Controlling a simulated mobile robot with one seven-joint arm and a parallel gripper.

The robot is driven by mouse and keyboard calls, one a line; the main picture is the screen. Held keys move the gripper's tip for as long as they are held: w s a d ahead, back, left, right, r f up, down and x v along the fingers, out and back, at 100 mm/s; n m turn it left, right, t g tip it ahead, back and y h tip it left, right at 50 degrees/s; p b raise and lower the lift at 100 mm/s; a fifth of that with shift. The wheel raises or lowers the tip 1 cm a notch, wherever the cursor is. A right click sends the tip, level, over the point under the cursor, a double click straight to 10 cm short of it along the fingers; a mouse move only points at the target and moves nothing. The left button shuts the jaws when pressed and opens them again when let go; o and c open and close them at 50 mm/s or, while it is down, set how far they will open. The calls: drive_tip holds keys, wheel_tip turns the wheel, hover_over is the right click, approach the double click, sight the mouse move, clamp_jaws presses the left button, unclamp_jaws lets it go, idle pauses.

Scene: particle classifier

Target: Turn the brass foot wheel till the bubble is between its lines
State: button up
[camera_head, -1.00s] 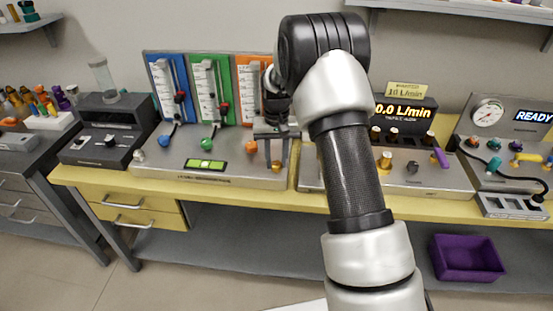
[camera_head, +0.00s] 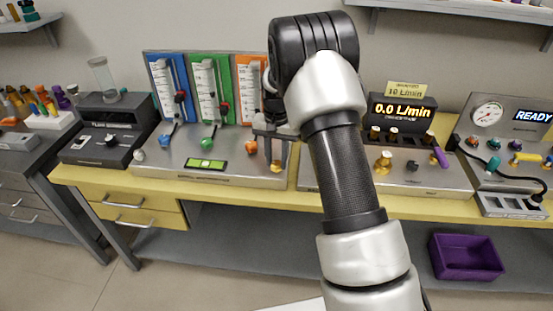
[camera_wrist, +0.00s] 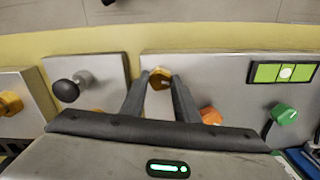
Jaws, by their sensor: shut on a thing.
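The brass foot wheel (camera_wrist: 158,77) is a small gold knob at the front edge of a grey metal panel in the wrist view. It also shows in the head view (camera_head: 276,167), partly hidden by the fingers. My gripper (camera_wrist: 160,86) is shut on the wheel, one finger on each side; in the head view my gripper (camera_head: 276,160) points down at the panel's front right corner. The green level vial (camera_wrist: 284,72) shows a pale bubble near its middle; the vial also shows in the head view (camera_head: 206,164). Its fine lines are too small to judge the bubble exactly.
An orange knob (camera_wrist: 210,115) and a green knob (camera_wrist: 285,113) stand behind the wheel. A black round knob (camera_wrist: 67,90) is on the neighbouring panel. Flow tubes on blue (camera_head: 167,85), green and orange boards rise at the back. The yellow bench edge (camera_head: 230,187) runs in front.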

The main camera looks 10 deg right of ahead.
sight(276, 163)
drive_tip(key=o, duration=1.1)
drive_tip(key=shift+c, duration=0.2)
drive_tip(key=shift+r, duration=0.1)
wheel_tip(276, 163, up, 17)
drive_tip(key=p, duration=0.1)
drive_tip(key=shift+r, duration=0.2)
